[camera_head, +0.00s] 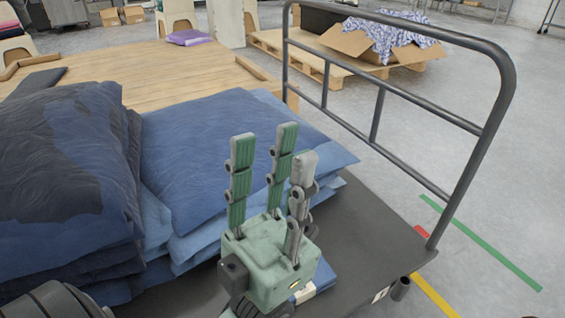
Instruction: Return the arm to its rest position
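My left gripper (277,160) is in the lower middle of the head view. Its pale green palm is low, and its fingers with ribbed green pads point upward. The fingers are straight and apart, with nothing between them, so it is open and empty. It appears in front of a stack of folded blue denim (225,150) and hides part of it. I cannot tell whether it touches the stack. My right gripper is not in view.
A dark cart (385,225) carries the denim and a darker pile (60,170) at left. Its grey metal handle rail (500,95) rises at right. Behind are a wooden table (140,75) and a cardboard box (350,40) on a pallet.

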